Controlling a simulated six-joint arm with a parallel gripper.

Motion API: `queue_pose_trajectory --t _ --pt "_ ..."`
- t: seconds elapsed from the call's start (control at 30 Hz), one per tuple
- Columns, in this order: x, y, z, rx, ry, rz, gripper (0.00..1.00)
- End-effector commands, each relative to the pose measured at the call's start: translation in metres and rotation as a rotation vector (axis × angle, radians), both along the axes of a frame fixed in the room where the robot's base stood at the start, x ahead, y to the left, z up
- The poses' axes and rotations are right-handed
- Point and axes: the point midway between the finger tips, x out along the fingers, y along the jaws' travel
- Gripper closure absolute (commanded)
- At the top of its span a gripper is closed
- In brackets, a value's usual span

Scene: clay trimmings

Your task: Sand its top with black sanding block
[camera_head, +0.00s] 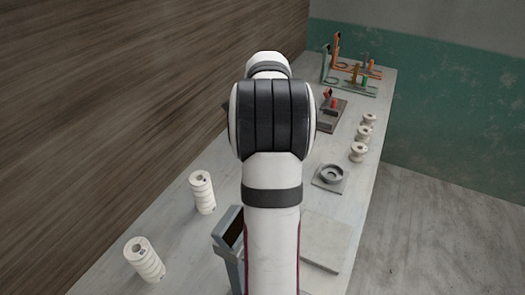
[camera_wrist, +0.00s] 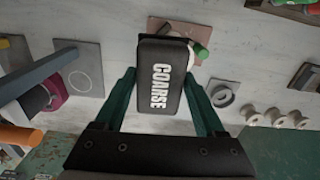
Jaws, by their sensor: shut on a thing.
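The black sanding block (camera_wrist: 160,95), marked COARSE in white, is between the two teal fingers of my gripper (camera_wrist: 160,78) in the wrist view. My gripper is shut on it. Just beyond the block lies a pinkish-brown slab (camera_wrist: 212,36). In the head view my arm hides the gripper and the block.
In the head view, a grey ring on a slab (camera_head: 330,174), several white spools (camera_head: 358,152) and a bare slab (camera_head: 327,240) lie on the right. Two ribbed white cylinders (camera_head: 202,191) stand at left. Orange and green stands (camera_head: 337,58) are at the far end.

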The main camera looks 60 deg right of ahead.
Motion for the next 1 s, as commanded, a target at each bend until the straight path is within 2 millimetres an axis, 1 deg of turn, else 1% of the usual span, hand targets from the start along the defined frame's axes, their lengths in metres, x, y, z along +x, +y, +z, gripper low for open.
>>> queue_pose_trajectory --t 0.43,0.5,0.53,0.57,1.0 --pt "0.0 0.0 -0.041 0.002 0.002 0.003 0.72" --pt "0.0 0.0 -0.054 0.003 0.001 0.002 0.72" --pt "0.001 -0.004 -0.051 -0.001 0.0 0.001 0.72" --pt "0.001 -0.007 -0.051 0.0 0.0 0.001 0.8" --pt "0.003 -0.047 -0.054 0.0 0.001 0.002 0.8"
